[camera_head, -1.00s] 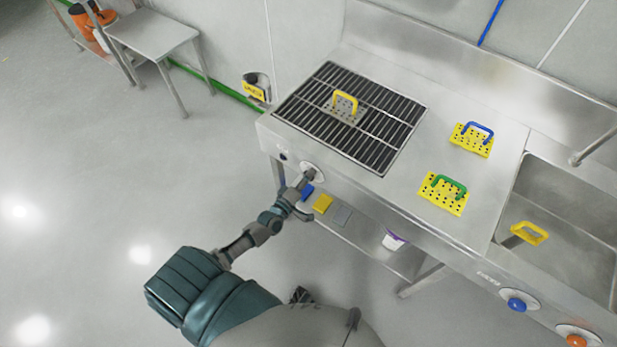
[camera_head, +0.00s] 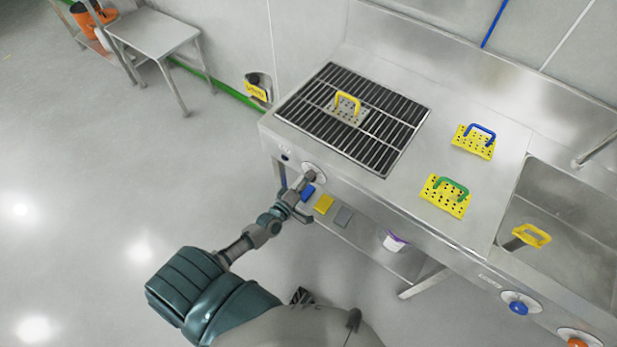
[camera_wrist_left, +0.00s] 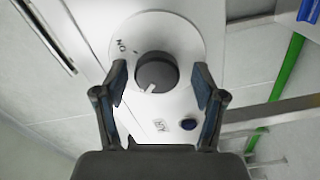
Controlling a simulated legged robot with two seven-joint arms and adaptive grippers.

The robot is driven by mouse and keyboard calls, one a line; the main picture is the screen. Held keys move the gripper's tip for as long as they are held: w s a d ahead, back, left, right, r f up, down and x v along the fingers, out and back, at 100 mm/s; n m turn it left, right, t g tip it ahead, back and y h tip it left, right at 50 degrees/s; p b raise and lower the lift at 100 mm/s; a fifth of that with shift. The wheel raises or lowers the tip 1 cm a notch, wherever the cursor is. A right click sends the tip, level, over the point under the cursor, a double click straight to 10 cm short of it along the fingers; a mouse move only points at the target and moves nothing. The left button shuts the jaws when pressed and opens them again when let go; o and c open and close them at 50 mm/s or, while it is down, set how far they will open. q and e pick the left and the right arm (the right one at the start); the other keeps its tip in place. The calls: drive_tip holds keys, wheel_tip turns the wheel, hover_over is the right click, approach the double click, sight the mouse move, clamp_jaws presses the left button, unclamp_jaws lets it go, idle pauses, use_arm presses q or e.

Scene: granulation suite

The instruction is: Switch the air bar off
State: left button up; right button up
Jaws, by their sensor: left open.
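The air bar's control is a dark round knob (camera_wrist_left: 157,73) with a white pointer mark on a white round plate (camera_wrist_left: 135,35), in the left wrist view. The pointer is at the knob's lower left in that view. Lettering shows at the plate's left, and an "AIR" label (camera_wrist_left: 160,125) sits beside a dark blue button (camera_wrist_left: 187,124). My left gripper (camera_wrist_left: 158,85) is open, with one finger on either side of the knob; contact cannot be told. In the head view my left gripper (camera_head: 300,190) is at the bench's front panel, partly hiding the plate (camera_head: 314,172). My right gripper is not in view.
A slatted grille (camera_head: 390,150) is set in the steel bench top, with a yellow-handled plate (camera_head: 348,107) on it. Two yellow perforated plates (camera_head: 473,143) lie to the right, before a sink (camera_head: 570,215). Blue (camera_head: 518,308) and orange (camera_head: 576,343) knobs sit farther right. A lower shelf (camera_head: 365,240) holds small blocks.

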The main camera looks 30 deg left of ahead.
use_arm(q)
drive_tip(key=s+a, duration=0.1)
drive_tip(key=s, duration=1)
drive_tip(key=shift+s, duration=0.15)
drive_tip(key=s+d+f+m+g, duration=0.2)
drive_tip(key=s+f+m+g, duration=0.1)
drive_tip(key=f, duration=0.5)
drive_tip(key=s+d+f+m+g+h, duration=0.1)
drive_tip(key=s+d+f+m+g, duration=0.15)
drive_tip(key=f, duration=0.45)
drive_tip(key=s+d+f+m+g, duration=0.2)
drive_tip(key=s+f+m+g, duration=0.15)
drive_tip(key=f, duration=0.45)
drive_tip(key=s+d+f+m+g+y, duration=0.2)
drive_tip(key=s+f+m+g, duration=0.4)
drive_tip(key=s+f, duration=0.5)
drive_tip(key=shift+s+d+f+m+g, duration=0.4)
drive_tip(key=shift+s+d+g, duration=0.3)
drive_tip(key=shift+s, duration=0.45)
